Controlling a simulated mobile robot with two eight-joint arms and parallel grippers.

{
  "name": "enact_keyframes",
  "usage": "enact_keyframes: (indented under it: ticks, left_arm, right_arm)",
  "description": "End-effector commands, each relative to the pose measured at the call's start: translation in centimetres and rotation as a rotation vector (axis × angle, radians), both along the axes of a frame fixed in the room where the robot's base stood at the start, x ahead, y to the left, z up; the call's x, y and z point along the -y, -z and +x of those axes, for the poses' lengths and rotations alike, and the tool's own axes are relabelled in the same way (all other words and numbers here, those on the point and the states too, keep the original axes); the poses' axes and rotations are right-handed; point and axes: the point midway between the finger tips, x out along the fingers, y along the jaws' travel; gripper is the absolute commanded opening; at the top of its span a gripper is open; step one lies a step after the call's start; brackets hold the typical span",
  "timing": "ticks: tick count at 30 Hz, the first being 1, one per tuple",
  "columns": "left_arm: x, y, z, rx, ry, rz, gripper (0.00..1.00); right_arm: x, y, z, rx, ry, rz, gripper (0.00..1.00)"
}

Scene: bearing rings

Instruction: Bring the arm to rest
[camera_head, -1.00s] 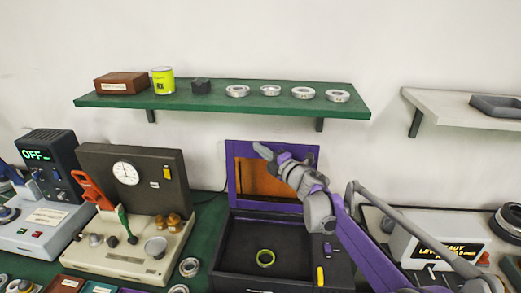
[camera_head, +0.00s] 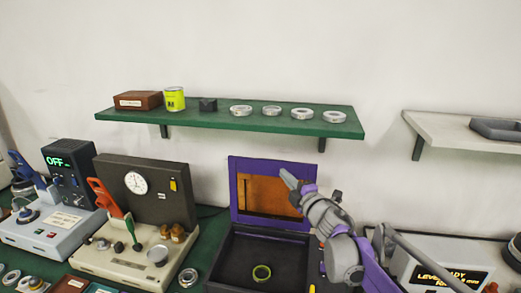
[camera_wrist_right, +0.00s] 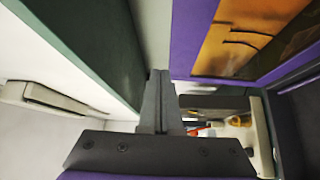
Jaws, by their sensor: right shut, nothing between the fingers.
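My right gripper (camera_head: 290,181) is shut and empty. In the head view it is raised in front of the orange window of the purple-framed lid (camera_head: 235,195), pointing up and to the left. In the right wrist view its two dark fingers (camera_wrist_right: 161,100) are pressed together with nothing between them. My right arm (camera_head: 345,255) comes in from the lower right. My left gripper is not in view.
A green shelf (camera_head: 215,121) above carries several rings, a brown box and a yellow can. A gauge device (camera_head: 140,265) stands left; a pale shelf (camera_head: 470,128) hangs right.

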Motion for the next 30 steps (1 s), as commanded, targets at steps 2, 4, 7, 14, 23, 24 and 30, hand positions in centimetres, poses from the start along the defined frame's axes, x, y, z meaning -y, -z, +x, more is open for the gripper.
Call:
enact_keyframes:
  ticks: [2,4,7,14,23,24,30]
  left_arm:
    - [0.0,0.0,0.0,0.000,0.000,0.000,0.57]
    - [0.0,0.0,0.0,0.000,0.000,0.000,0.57]
    - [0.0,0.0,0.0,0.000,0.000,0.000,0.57]
    - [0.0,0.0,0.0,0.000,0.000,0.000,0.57]
    - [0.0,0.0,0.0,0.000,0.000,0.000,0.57]
    - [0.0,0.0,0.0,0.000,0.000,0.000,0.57]
    - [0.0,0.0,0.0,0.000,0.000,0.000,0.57]
  right_arm:
    - [2.3,-0.4,-2.4,-0.061,0.125,0.127,0.00]
    - [4.7,0.3,-5.2,-0.138,0.254,0.265,0.00]
    - [7.7,3.0,-10.1,-0.274,0.435,0.471,0.00]
    - [9.9,13.5,-23.8,-0.657,0.772,0.881,0.00]
    - [6.4,23.9,-37.7,-1.082,0.998,1.161,0.00]
    - [6.0,24.5,-38.6,-1.113,1.011,1.175,0.00]
    - [5.2,25.7,-40.5,-1.178,1.037,1.205,0.00]
